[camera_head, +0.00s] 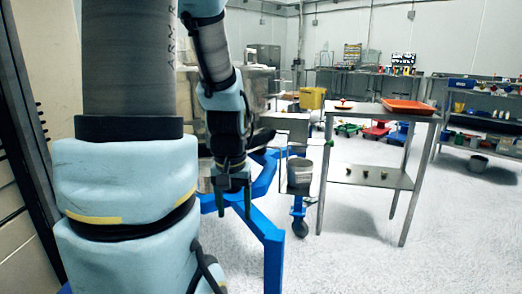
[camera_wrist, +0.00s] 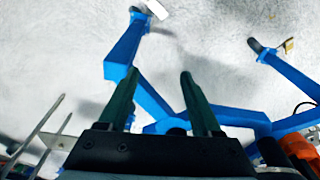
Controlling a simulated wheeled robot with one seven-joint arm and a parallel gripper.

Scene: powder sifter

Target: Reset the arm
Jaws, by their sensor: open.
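My gripper (camera_head: 233,196) hangs at the end of my arm, pointing down, left of centre in the head view. In the wrist view its two green fingers (camera_wrist: 158,88) are spread apart with nothing between them. Below and beyond the fingers are blue frame legs (camera_wrist: 124,55) on a pale speckled floor. The same blue frame (camera_head: 268,232) shows in the head view just right of and below my gripper. My arm's large light-blue links fill the left of the head view.
A grey bucket (camera_head: 300,174) is beside the blue frame. A metal table (camera_head: 372,113) carries an orange tray (camera_head: 409,106); several small items sit on its lower shelf (camera_head: 350,176). A stocked shelf unit (camera_head: 490,125) stands at right. The floor (camera_head: 375,240) at front right is clear.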

